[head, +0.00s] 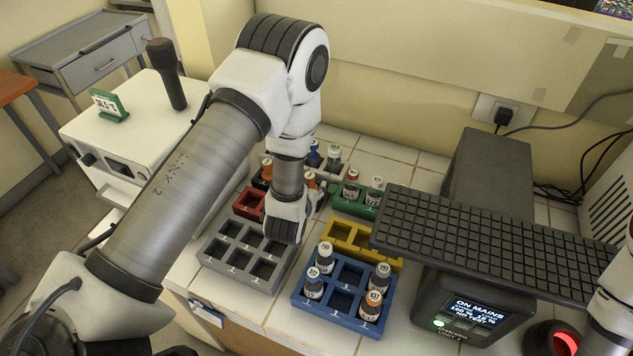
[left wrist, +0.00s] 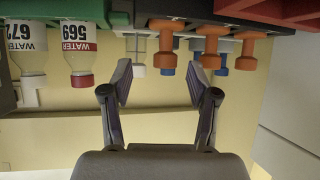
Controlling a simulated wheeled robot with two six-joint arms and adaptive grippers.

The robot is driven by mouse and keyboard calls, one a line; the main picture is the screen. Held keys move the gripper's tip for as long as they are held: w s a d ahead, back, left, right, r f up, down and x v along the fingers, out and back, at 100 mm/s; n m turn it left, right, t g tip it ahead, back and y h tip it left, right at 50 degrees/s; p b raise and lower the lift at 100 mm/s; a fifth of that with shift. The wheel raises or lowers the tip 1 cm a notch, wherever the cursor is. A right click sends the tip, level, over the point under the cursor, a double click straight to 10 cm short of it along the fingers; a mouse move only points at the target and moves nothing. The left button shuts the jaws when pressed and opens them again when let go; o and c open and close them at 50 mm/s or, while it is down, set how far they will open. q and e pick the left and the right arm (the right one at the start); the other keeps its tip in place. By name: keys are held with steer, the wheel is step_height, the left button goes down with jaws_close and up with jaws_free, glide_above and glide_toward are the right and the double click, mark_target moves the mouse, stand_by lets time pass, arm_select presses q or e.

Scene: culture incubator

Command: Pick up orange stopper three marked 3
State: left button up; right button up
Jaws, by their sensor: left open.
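Several orange stoppers stand in a dark rack. In the left wrist view, which shows them upside down, one stopper (left wrist: 166,42) is at the left, another (left wrist: 211,44) is in the middle and a third (left wrist: 248,50) is at the right. No number is readable on them, so I cannot tell which is marked 3. In the head view, an orange stopper (head: 267,172) shows left of my wrist; my arm partly hides the group. My left gripper (left wrist: 160,80) is open and empty, its fingers pointing at the stoppers and apart from them. My right gripper is out of view.
A green rack (head: 345,205) holds labelled bottles beside the stoppers. A grey empty rack (head: 215,262), a yellow rack (head: 385,262) and a blue rack (head: 325,312) with bottles stand in front. A dark gridded plate (head: 490,240) over a device blocks the right.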

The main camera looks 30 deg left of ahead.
arm_select(q)
steer(key=shift+w+a+f+b, duration=0.2)
steer(key=shift+w+a+b, duration=0.2)
steer(key=shift+a, duration=0.1)
steer(key=b+x, duration=0.1)
steer(key=x, duration=0.3)
steer(key=shift+w+f, duration=0.15)
steer(key=shift+w, duration=0.15)
steer(key=shift+s+r, duration=0.15)
steer(key=shift+r, duration=0.05)
steer(key=shift+s+d+r, duration=0.1)
steer(key=shift+s+r, duration=0.05)
steer(key=shift+s, duration=0.05)
steer(key=c, duration=0.6)
jaws_close()
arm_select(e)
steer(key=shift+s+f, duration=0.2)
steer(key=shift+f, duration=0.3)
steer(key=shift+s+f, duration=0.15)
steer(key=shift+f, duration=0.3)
